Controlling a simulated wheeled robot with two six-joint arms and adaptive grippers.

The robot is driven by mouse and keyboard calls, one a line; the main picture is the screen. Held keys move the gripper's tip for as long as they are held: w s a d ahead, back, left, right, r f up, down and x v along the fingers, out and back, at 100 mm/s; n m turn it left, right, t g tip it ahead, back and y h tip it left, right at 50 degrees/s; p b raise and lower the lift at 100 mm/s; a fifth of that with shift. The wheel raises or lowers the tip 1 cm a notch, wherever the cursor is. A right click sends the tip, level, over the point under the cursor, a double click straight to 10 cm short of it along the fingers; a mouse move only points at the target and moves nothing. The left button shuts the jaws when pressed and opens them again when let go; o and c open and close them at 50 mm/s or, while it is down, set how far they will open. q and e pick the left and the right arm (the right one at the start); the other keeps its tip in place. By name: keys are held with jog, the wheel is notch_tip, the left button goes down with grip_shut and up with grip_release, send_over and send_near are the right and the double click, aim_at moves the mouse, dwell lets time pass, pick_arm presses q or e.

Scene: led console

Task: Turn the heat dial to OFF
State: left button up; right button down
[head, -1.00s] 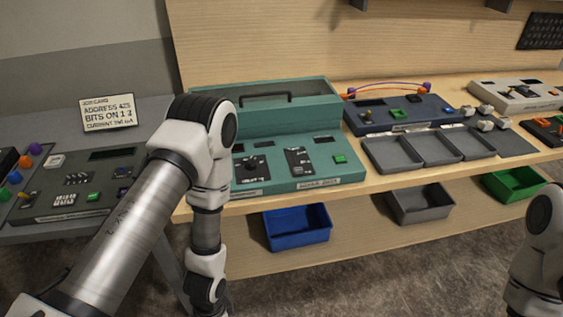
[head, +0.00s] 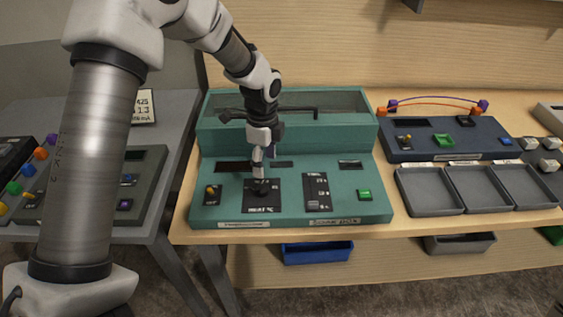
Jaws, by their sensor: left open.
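The heat dial (head: 262,189) is a black knob on a dark plate marked "HEAT", on the front left of the teal console (head: 344,206). The plate's small markings are too blurred to read, so I cannot tell the dial's setting. My left gripper (head: 260,176) points down right above the dial, its fingertips at or just over the knob. It is open; I cannot tell whether it touches the knob. My right gripper is out of view.
Left of the dial stands a small orange-tipped toggle (head: 211,192). Right of it are a slider panel (head: 317,192) and a green button (head: 364,194). The console's raised back box with a handle (head: 300,113) stands behind. Grey trays (head: 430,191) lie to the right.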

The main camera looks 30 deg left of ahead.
aim_at(261, 186)
pick_arm(q)
jog(key=shift+w+f+p, duration=0.3)
jog(key=shift+w+f, duration=0.15)
jog(key=shift+f, duration=0.25)
jog(key=s, duration=0.1)
jog(key=s+f, duration=0.1)
jog(key=s, duration=0.1)
jog(key=s+f+p, duration=0.1)
jog(key=s, duration=0.1)
jog(key=shift+s+a+f, duration=0.15)
jog(key=shift+s+f, duration=0.1)
jog(key=w+f, duration=0.3)
jog(key=shift+f, duration=0.15)
jog(key=shift+w, duration=0.1)
jog(key=shift+s+r, duration=0.35)
jog(key=shift+s, duration=0.3)
jog(key=c, duration=1.2)
jog(key=shift+o, duration=0.3)
jog(key=shift+w+f, duration=0.1)
jog(key=shift+f, duration=0.05)
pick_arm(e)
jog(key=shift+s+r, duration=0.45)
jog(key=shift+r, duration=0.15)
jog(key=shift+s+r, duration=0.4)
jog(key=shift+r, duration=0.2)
